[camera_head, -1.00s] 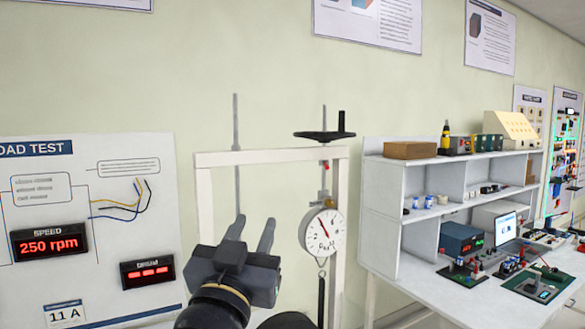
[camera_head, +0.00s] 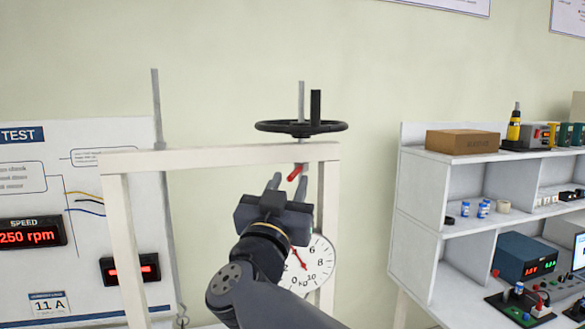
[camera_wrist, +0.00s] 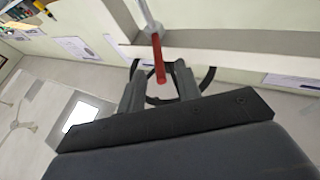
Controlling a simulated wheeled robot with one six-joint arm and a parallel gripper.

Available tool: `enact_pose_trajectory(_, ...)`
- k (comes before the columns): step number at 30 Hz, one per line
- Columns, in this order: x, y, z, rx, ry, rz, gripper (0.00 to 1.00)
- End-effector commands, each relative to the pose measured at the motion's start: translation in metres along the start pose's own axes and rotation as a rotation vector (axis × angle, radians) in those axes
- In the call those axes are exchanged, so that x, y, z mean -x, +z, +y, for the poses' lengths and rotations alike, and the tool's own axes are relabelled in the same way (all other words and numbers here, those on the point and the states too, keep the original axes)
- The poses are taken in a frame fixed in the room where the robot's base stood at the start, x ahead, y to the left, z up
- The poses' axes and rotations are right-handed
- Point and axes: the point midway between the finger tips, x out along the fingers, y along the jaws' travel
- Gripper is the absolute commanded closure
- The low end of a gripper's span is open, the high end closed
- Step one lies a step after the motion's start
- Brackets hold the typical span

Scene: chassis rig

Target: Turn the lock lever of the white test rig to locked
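The white test rig is a frame (camera_head: 215,156) with a black handwheel (camera_head: 300,127) on a vertical screw above its top beam. A small red lever (camera_head: 295,172) sits just under the beam, above the round dial gauge (camera_head: 318,254). In the wrist view the red lever (camera_wrist: 159,58) hangs from a metal rod and lies between the fingertips. My gripper (camera_head: 288,184) is open, fingers pointing up, just below the lever in the head view. In the wrist view my gripper (camera_wrist: 158,75) has a finger on each side of the lever, with gaps visible. My gripper partly hides the dial.
A panel with red displays (camera_head: 32,232) stands at the left behind the frame. A white shelf bench (camera_head: 420,185) with a cardboard box (camera_head: 462,141) and instruments is at the right. Plain wall lies behind the frame.

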Motion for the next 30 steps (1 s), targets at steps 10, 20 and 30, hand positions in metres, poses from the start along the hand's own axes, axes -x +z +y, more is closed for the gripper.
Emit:
enact_pose_trajectory(10,-0.033,0.0,0.0,0.0,0.001,0.0,0.67)
enact_pose_trajectory(20,-0.033,0.0,0.0,0.0,0.0,0.0,0.74)
enact_pose_trajectory(30,-0.033,0.0,0.0,0.0,0.0,0.0,1.0)
